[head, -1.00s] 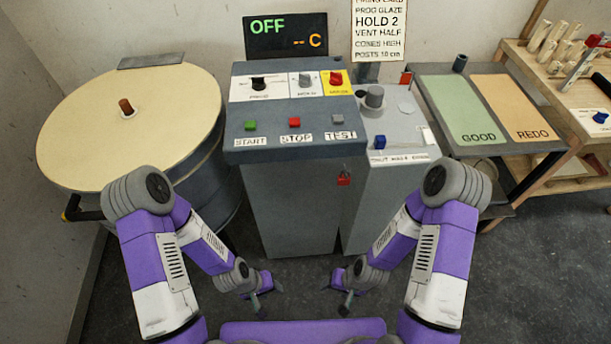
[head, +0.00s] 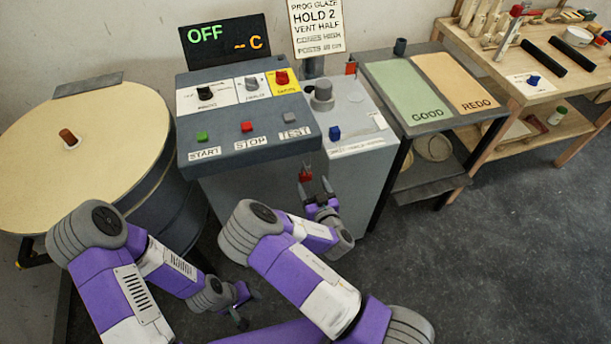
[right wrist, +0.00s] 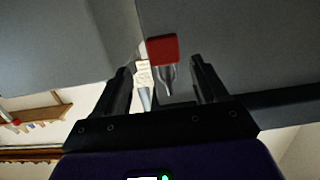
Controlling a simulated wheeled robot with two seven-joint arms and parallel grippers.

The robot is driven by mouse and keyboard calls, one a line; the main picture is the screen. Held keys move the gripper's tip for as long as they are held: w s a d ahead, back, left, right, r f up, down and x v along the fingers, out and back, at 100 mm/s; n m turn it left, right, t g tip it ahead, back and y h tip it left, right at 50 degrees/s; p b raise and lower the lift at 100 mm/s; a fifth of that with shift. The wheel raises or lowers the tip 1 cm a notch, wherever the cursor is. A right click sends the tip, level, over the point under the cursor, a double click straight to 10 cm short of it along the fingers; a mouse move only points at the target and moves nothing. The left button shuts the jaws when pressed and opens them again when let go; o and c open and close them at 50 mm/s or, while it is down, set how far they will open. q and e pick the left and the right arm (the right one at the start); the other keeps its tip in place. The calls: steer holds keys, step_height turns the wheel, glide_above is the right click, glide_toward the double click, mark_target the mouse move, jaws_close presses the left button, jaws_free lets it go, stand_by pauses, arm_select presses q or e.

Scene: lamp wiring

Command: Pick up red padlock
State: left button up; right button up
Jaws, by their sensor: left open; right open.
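The red padlock (head: 305,174) hangs below the front edge of the control cabinet, at the gap between it and the grey cabinet on its right. In the right wrist view the padlock (right wrist: 163,49) has a red body and a grey shackle, and it shows between the two fingers. My right gripper (head: 316,186) is open, with its fingertips close to the padlock; I cannot tell whether they touch it. The right gripper (right wrist: 161,68) is also in the right wrist view. My left gripper (head: 245,303) is open and empty, low over the floor.
The control cabinet (head: 250,157) overhangs the padlock. The grey cabinet (head: 365,165) stands close on the right. A round kiln (head: 90,150) is on the left. A side table (head: 400,60) and a wooden bench (head: 520,85) are on the right. The floor at lower right is clear.

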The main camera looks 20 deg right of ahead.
mark_target(307, 176)
steer(key=w, duration=0.2)
steer(key=w+b, duration=0.1)
steer(key=w, duration=0.2)
steer(key=shift+w+a+f, duration=0.4)
steer(key=c, duration=1.2)
steer(key=shift+r, duration=0.15)
